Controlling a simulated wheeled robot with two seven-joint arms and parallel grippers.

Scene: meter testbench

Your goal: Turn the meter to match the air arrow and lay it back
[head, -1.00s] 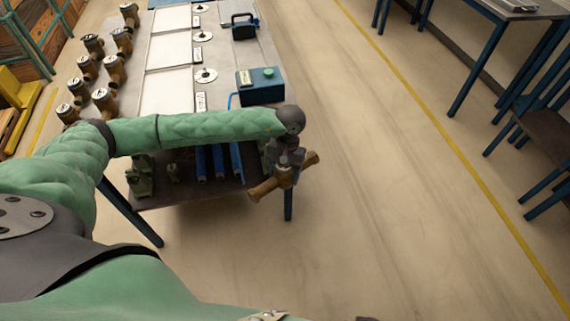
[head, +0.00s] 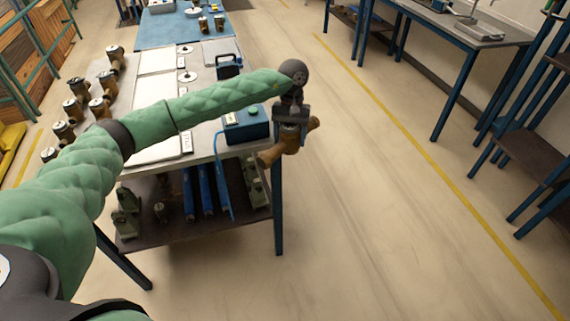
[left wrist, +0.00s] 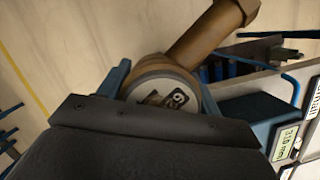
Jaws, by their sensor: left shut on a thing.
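My left gripper (head: 291,122) is shut on a brass water meter (head: 271,157) and holds it in the air just off the right edge of the bench. In the head view the meter's pipe ends point to the lower left and the upper right. In the left wrist view the meter's round face (left wrist: 168,98) shows between the fingers, partly hidden by the gripper body, with one brass pipe end (left wrist: 213,38) reaching to the upper right. I cannot make out an air arrow. My right gripper is not in view.
The bench (head: 160,118) carries white panels and a blue box with a green button (head: 246,124) close to my left gripper. Several other meters (head: 99,108) stand at its left. A lower shelf (head: 170,232) holds blue tubes. The floor to the right is clear.

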